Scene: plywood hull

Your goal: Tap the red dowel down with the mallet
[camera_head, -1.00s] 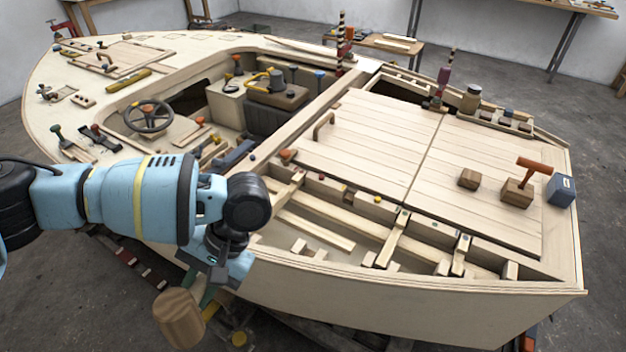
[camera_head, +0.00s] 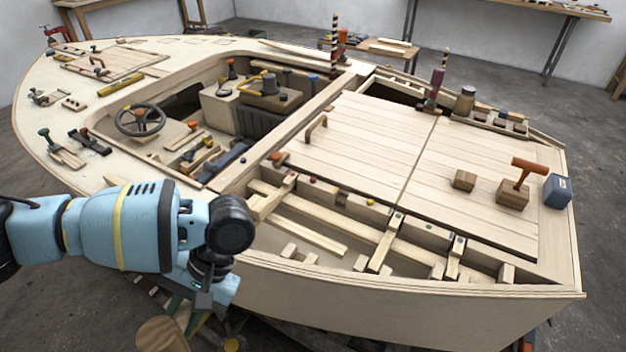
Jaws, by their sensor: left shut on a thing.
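My left gripper (camera_head: 203,298) is low in the head view, outside the near side of the hull. It is shut on a mallet by what looks like a green handle. The mallet's wooden head (camera_head: 161,336) hangs below and left of the gripper, partly cut off by the bottom edge. A small red dowel top (camera_head: 313,178) shows on the near rail of the hull, up and right of the gripper and well apart from the mallet. Its height above the wood is too small to tell. My right gripper is not in view.
An orange knob (camera_head: 277,158) stands left of the red dowel. The planked deck (camera_head: 365,145) behind is mostly clear. An orange-handled tool (camera_head: 528,170) stands at right.

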